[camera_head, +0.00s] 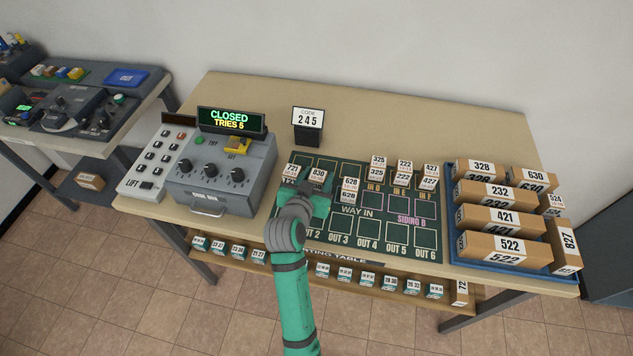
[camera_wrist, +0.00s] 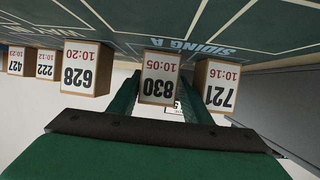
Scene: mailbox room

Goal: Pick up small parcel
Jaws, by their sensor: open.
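My green gripper (camera_head: 314,192) is open over the left part of the dark green sorting board (camera_head: 344,239). Small parcel 830 (camera_head: 318,176) stands at its tip. In the wrist view parcel 830 (camera_wrist: 158,78) appears between the two fingers; I cannot tell whether they touch it. Parcel 721 (camera_wrist: 217,85) stands close to the right finger in that view, and parcel 628 (camera_wrist: 85,67) stands apart on the left. In the head view 721 (camera_head: 291,170) is left of 830 and 628 (camera_head: 349,189) right of it. Small parcels 325 (camera_head: 377,166), 222 (camera_head: 401,171) and 427 (camera_head: 429,176) stand farther right.
A grey control box (camera_head: 215,170) reads "CLOSED TRIES 5". A code stand (camera_head: 308,122) shows 245. A blue tray (camera_head: 456,249) holds several larger parcels at right. Small parcels line the shelf (camera_head: 378,292) below. The board's lower right squares are clear.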

